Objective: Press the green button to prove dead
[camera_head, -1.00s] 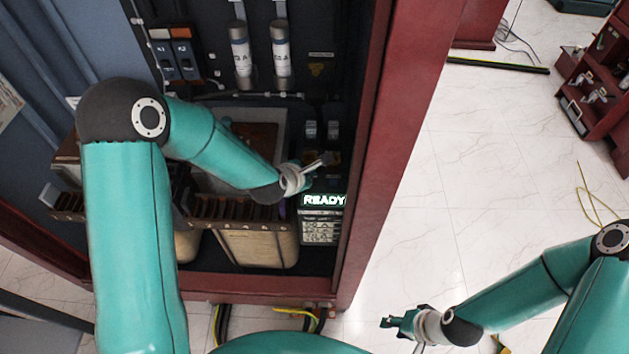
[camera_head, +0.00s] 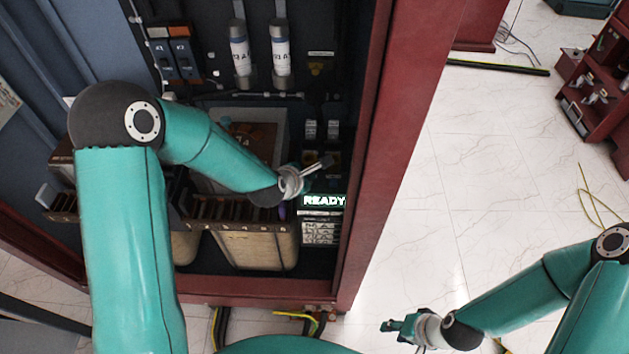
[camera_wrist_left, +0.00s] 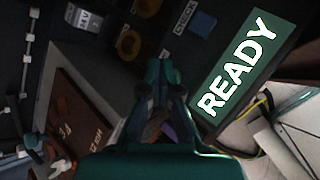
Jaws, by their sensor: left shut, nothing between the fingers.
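My left gripper (camera_head: 322,164) is shut and empty inside the cabinet, in front of the dark panel just above the lit READY display (camera_head: 323,201). In the left wrist view the shut fingers (camera_wrist_left: 160,72) point at the dark panel, left of the green READY display (camera_wrist_left: 237,68). Round yellow-rimmed controls (camera_wrist_left: 130,43) and a CHECK label (camera_wrist_left: 185,17) lie beyond the fingertips. My right gripper (camera_head: 388,325) is outside the cabinet over the floor, too small to judge.
The red cabinet post (camera_head: 385,150) stands close to the right of my left gripper. Two grey-white cylinders (camera_head: 240,55) hang above, and a tan box (camera_head: 253,248) sits below. White floor (camera_head: 450,200) lies open to the right.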

